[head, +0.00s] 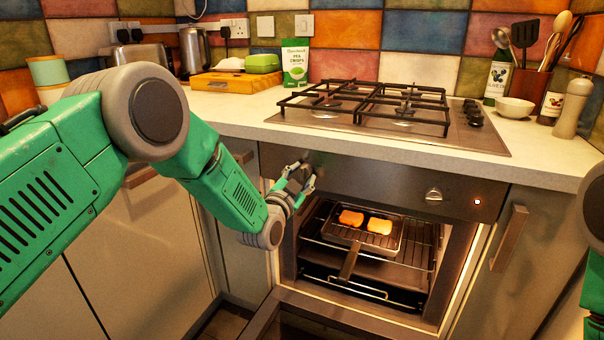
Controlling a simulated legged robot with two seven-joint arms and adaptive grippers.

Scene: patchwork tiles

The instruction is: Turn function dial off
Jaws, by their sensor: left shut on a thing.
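My left gripper (304,184) is at the left end of the oven's control panel (365,184). Its fingers are shut on the function dial there, which they mostly hide, so I cannot read its setting. Another dial (433,194) sits free on the right half of the panel. A small indicator light (477,202) glows at the right end of the panel. My right gripper is out of view; only parts of that arm show at the right edge.
The oven door (340,307) hangs open below. Inside, a grill pan (348,262) with two toast slices (351,218) rests on a rack. A gas hob (400,107) is above. A cupboard handle (509,238) projects right of the oven.

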